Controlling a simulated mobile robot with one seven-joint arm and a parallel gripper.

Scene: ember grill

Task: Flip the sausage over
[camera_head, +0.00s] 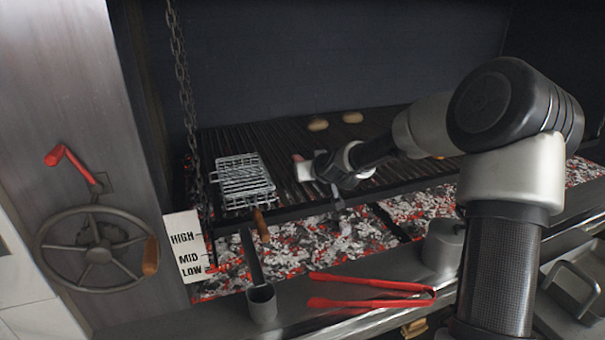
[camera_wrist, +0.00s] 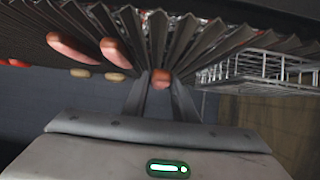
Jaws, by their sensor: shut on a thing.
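In the wrist view my gripper (camera_wrist: 162,88) is shut on a reddish-brown sausage (camera_wrist: 161,77), which shows between the two fingers with its rounded end towards the grill bars. How far it is off the bars I cannot tell. In the head view my gripper (camera_head: 306,171) is over the middle of the grill grate (camera_head: 268,136), and a small bit of the sausage (camera_head: 298,158) shows beside it; my arm hides the rest. Two other sausages, one (camera_wrist: 72,48) farther left and one (camera_wrist: 115,52) nearer, lie on the grate in the wrist view.
A wire grill basket (camera_head: 243,182) lies left of my gripper on the grate. Two pale potatoes, one (camera_head: 318,125) and another (camera_head: 352,117), lie at the back. Glowing coals (camera_head: 325,238) are below. Red tongs (camera_head: 370,292) and a metal cup (camera_head: 262,303) are on the front ledge.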

